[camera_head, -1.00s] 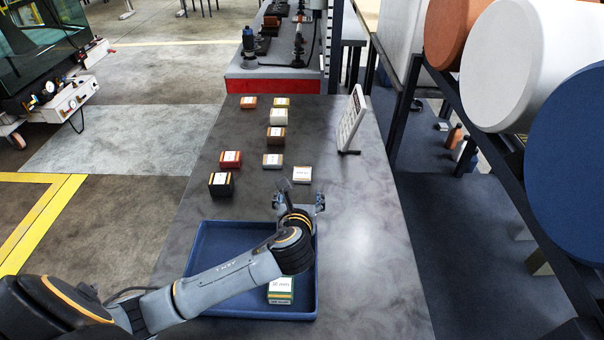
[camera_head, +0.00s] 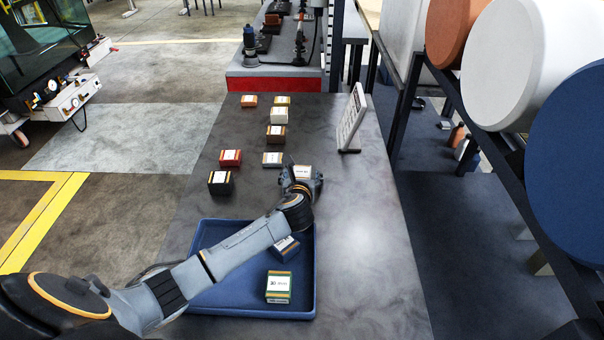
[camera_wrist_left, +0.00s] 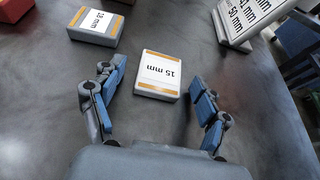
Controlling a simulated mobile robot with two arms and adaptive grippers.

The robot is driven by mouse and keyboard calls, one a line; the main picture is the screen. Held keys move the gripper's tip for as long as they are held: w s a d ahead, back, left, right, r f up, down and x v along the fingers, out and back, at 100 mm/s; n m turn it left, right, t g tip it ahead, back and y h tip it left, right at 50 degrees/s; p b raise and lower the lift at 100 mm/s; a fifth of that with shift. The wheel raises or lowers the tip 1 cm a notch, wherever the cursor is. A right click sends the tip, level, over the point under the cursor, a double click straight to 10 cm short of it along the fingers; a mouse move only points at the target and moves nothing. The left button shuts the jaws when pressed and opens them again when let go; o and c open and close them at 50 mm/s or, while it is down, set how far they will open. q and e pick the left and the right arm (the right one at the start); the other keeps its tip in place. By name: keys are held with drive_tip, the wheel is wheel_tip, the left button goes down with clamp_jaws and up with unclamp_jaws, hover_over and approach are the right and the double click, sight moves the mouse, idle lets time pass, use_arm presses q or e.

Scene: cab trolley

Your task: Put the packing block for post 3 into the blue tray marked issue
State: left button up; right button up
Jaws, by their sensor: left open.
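A pale block with a white label (camera_head: 302,170) stands on the grey table beyond the blue tray (camera_head: 190,285). In the left wrist view this block (camera_wrist_left: 160,74) has orange stripes and its label reads 15 mm. My left gripper (camera_head: 301,182) is open, its fingers to either side of the block's near end, with visible gaps. The tray holds a green block (camera_head: 279,287) and a dark blue block (camera_head: 285,249), the latter partly behind my left arm. I cannot see an issue mark on the tray. Which block belongs to post 3 does not show. My right gripper is out of view.
A 12 mm block (camera_wrist_left: 96,25) stands left of the 15 mm one. Black (camera_head: 220,183), red (camera_head: 230,158) and several other blocks stand farther left and back. A tilted white sign (camera_head: 351,118) with mm figures stands at right. The table's right front is clear.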

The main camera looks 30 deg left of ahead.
use_arm(q)
drive_tip(key=c, duration=1.3)
